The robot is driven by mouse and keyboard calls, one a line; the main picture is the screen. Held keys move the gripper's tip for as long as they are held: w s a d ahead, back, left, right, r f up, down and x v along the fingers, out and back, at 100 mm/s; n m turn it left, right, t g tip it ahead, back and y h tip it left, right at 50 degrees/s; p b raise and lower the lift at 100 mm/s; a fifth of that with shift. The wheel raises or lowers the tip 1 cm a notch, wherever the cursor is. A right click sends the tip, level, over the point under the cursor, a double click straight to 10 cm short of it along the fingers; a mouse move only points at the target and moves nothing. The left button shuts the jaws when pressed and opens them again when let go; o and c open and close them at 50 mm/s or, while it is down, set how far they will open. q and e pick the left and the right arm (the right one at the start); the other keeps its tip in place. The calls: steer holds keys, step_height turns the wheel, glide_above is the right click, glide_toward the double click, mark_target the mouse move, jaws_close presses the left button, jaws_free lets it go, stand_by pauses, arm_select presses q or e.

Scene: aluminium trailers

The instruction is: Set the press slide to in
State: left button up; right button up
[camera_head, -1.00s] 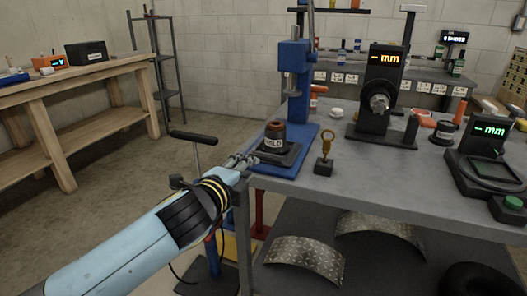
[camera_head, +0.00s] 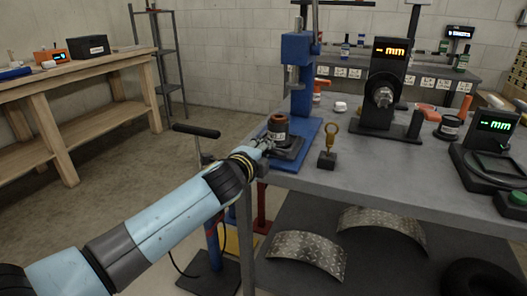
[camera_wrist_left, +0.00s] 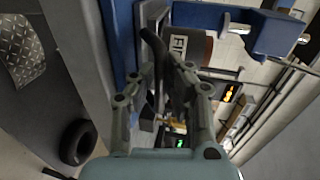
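The blue press (camera_head: 297,75) stands on the grey bench, its ram above a dark slide plate (camera_head: 288,151). A brown cylinder with a white label (camera_head: 277,128) sits upright on the slide, under and in front of the ram. The cylinder also shows in the left wrist view (camera_wrist_left: 190,47). My left gripper (camera_head: 265,145) is at the slide's front left edge, close to the cylinder. In the left wrist view its fingers (camera_wrist_left: 162,80) stand apart, with a dark curved piece between them; contact cannot be told. My right gripper is not in view.
A brass-coloured ring on a dark block (camera_head: 327,147) stands right of the press. Gauges with lit displays (camera_head: 385,80) stand farther right. A black lever bar (camera_head: 197,131) rises left of the bench. Curved metal plates (camera_head: 308,252) lie on the shelf below.

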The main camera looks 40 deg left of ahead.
arm_select(q)
jaws_close()
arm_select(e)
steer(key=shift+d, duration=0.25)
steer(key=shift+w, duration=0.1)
arm_select(q)
steer(key=shift+w, duration=0.15)
